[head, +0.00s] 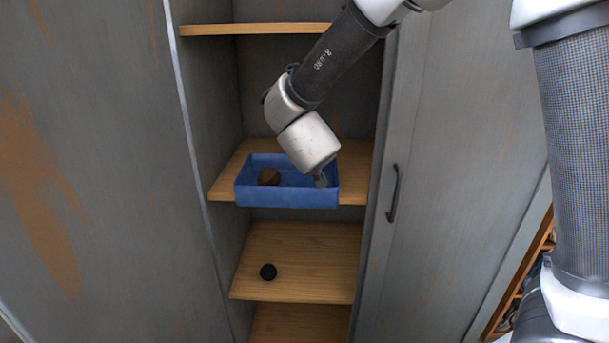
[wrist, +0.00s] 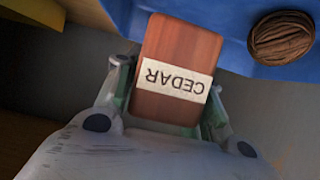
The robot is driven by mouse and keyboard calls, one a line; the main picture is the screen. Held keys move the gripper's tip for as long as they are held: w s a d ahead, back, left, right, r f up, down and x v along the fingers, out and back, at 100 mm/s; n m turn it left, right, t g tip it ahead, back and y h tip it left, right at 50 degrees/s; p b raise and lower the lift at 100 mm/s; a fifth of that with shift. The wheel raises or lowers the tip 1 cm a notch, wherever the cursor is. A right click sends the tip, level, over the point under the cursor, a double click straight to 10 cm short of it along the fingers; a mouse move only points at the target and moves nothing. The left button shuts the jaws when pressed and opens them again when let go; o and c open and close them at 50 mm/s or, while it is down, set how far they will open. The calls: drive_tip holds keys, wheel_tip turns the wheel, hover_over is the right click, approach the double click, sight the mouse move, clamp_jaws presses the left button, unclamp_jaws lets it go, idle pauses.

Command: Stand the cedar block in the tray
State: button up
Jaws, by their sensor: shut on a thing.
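The cedar block (wrist: 180,45) is a reddish-brown wooden piece with a pale CEDAR label, upside down in the wrist view. My gripper (wrist: 167,95) is shut on it, one finger on each side. In the head view my gripper (head: 320,181) is at the right end of the blue tray (head: 285,194), and the block is hidden there. The tray stands on a wooden shelf, and its blue surface shows behind the block in the wrist view (wrist: 222,57). I cannot tell whether the block touches the tray.
A brown wool skein (head: 269,177) lies in the tray's left part; the wrist view shows it at the upper right (wrist: 282,38). An upper shelf (head: 255,29) is above. A lower shelf (head: 310,262) holds a black ball (head: 268,272). Grey cabinet sides and a door handle (head: 393,193) flank the shelves.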

sight(312, 173)
drive_tip(key=shift+f, duration=3.1)
drive_tip(key=shift+f, duration=0.15)
drive_tip(key=o, duration=1)
drive_tip(key=shift+s+r, duration=0.3)
drive_tip(key=shift+s, duration=0.05)
drive_tip(key=v, duration=1.1)
drive_tip(key=shift+s, duration=0.15)
